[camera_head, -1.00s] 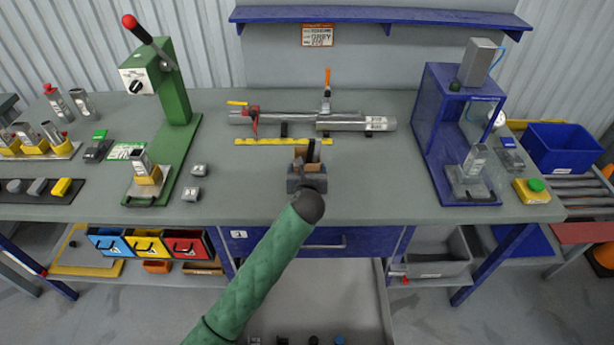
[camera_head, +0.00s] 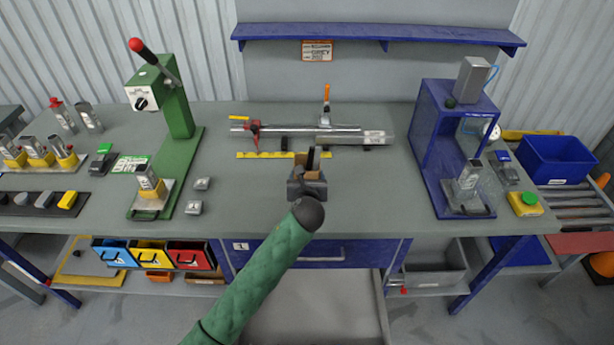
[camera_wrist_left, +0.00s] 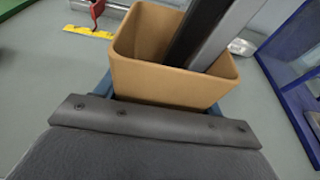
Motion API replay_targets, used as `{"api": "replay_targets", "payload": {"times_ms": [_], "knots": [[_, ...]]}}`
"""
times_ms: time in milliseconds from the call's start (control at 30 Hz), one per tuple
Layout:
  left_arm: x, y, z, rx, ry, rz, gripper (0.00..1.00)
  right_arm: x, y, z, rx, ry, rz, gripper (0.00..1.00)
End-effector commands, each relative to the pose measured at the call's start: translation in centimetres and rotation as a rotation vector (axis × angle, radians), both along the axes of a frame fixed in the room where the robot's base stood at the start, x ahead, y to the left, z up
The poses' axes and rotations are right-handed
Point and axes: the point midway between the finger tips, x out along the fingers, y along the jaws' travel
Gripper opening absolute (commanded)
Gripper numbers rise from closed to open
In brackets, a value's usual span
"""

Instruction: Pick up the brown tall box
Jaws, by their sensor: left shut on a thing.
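The brown tall box (camera_wrist_left: 165,81) is an open-topped tan container, close in front of my left gripper in the left wrist view. In the head view the box (camera_head: 300,158) shows only partly behind my left gripper (camera_head: 313,162), at the front middle of the table. My right gripper is in neither view.
A yellow ruler (camera_head: 265,155) and a clamped metal tube (camera_head: 310,135) lie behind the box. A green press (camera_head: 172,130) stands left and a blue frame (camera_head: 432,135) right. Small grey blocks (camera_head: 194,207) sit left of my gripper. Table is clear between gripper and blue frame.

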Motion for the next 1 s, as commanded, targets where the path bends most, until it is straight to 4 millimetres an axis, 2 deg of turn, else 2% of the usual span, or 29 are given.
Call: {"api": "replay_targets", "payload": {"times_ms": [33, 133, 367, 667, 800, 1000], "knots": [[0.0, 0.0, 0.8, 0.001, 0.000, 0.000, 0.45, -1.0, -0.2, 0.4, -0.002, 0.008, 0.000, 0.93], [0.0, 0.0, 1.3, 0.002, 0.000, -0.001, 0.45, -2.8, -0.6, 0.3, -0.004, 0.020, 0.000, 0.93], [-1.4, -2.3, 2.9, 0.001, 0.001, -0.001, 0.45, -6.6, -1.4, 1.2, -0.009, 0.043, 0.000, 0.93], [-3.6, -6.0, 5.5, -0.001, 0.000, -0.002, 0.45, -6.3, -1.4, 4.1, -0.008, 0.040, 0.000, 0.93], [-4.7, -7.8, 6.3, -0.001, -0.002, -0.002, 0.45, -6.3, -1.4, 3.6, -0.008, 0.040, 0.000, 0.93], [-5.7, -9.5, 7.4, 0.000, 0.000, -0.001, 0.45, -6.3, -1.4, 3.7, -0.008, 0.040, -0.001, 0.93]]}}
